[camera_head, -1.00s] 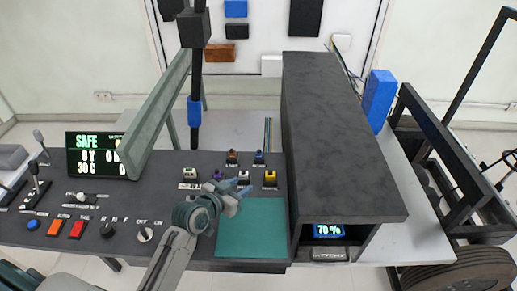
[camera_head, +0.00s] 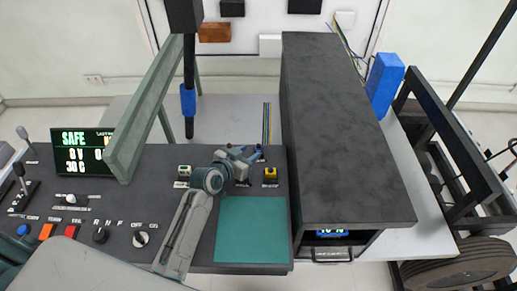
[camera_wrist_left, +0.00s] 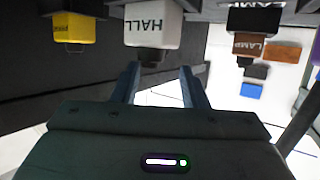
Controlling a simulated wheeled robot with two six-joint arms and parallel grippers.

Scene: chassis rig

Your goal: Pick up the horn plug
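I cannot read the word horn on any plug. The wrist view shows a white plug marked HALL (camera_wrist_left: 151,26) just beyond the fingertips, a yellow plug (camera_wrist_left: 74,27) with an unreadable label at left, and a brown plug marked LAMP (camera_wrist_left: 249,46) at right. In the head view the yellow plug (camera_head: 270,174) stands right of the gripper and a white-green plug (camera_head: 184,170) left of it. My left gripper (camera_head: 246,154) is open over the plug rows and hides some plugs; its spread fingers show in the wrist view (camera_wrist_left: 160,78) with nothing between them. My right gripper is not in view.
A teal mat (camera_head: 250,230) lies clear in front of the plugs. A tall dark housing (camera_head: 340,130) borders the panel at right. A grey-green slanted beam (camera_head: 148,110) and a lit screen (camera_head: 86,152) are at left. Knobs and coloured buttons line the left front.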

